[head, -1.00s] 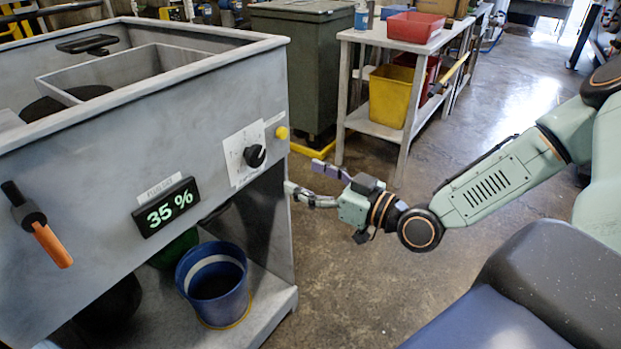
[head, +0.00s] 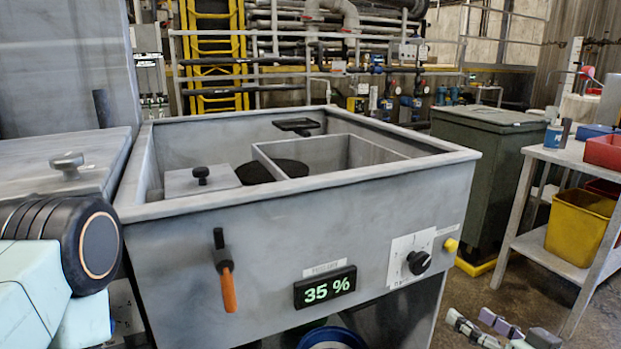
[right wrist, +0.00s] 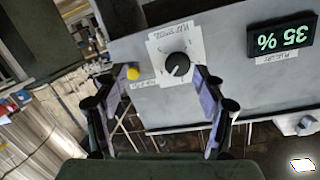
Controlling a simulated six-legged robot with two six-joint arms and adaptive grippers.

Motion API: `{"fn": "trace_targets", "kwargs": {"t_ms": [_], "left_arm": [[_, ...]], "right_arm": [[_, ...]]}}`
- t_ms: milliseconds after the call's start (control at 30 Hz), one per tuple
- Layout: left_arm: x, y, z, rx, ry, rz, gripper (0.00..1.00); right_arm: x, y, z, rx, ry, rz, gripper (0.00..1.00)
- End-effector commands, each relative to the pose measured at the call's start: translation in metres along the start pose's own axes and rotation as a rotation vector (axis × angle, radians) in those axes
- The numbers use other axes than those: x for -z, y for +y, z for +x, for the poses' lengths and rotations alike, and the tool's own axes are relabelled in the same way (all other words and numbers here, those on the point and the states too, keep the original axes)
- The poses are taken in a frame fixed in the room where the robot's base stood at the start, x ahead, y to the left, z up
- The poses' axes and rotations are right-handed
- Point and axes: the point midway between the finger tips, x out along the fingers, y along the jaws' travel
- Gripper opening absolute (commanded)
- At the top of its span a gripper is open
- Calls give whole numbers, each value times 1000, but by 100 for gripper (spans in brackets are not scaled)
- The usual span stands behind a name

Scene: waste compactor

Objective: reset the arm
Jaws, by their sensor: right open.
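My right gripper (head: 468,315) shows at the lower right of the head view, in front of the compactor's front panel near its right edge. Its fingers are apart and nothing is between them. In the right wrist view the open right gripper (right wrist: 158,82) faces the panel, with the black rotary knob (right wrist: 177,64) and the yellow button (right wrist: 133,73) seen beyond the fingertips. A gap to the knob (head: 418,262) shows in the head view. A link of my left arm is at the lower left; its gripper is out of view.
The grey compactor (head: 190,245) fills the middle, with an orange-handled lever (head: 227,285) and a display (head: 325,288) reading 35 %. A blue bucket (head: 332,336) sits below. A green bin (head: 480,165) and a shelf table (head: 540,250) with yellow and red boxes stand right.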

Motion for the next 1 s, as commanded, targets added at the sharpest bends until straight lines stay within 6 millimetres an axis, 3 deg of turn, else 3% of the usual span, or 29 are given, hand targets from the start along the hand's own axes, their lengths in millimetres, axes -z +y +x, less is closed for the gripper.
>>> {"fn": "trace_targets", "kwargs": {"t_ms": [233,467,700,1000], "left_arm": [[0,0,0,0,0,0,0],[0,0,0,0,0,0,0],[0,0,0,0,0,0,0],[0,0,0,0,0,0,0]], "right_arm": [[-79,-11,-10,-124,-335,215,70],[-150,-22,-42,-257,-609,298,70],[-212,-34,-93,-395,-864,297,70],[-270,-49,-166,-502,-1139,175,70]]}}
